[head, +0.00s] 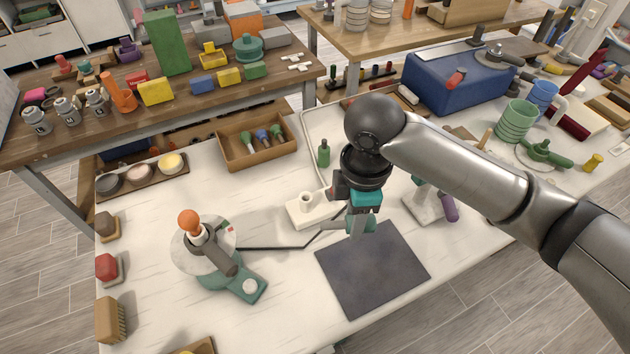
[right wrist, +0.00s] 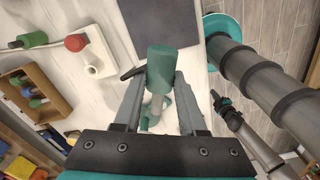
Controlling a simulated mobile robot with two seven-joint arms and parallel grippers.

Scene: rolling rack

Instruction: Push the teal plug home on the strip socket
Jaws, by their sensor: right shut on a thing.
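The teal plug (right wrist: 160,66) is clamped between the fingers of my right gripper (right wrist: 158,88). In the head view the plug (head: 361,223) shows below the right gripper, over the back edge of the dark mat. The white strip socket (head: 300,210) lies just left of the gripper, with a raised round post and a dark reddish piece at its right end, partly hidden by the gripper. It also shows at the upper left of the right wrist view (right wrist: 98,52). The plug appears apart from it. What seems to be my left gripper is small at the right wrist view's right side; its fingers are unclear.
The dark mat (head: 372,268) lies in front. A round fixture with an orange-knobbed lever (head: 203,245) stands left. A grey-white block with a purple handle (head: 425,207) is close on the right. A wooden tray of tools (head: 257,145) and a green bottle (head: 323,153) are behind.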

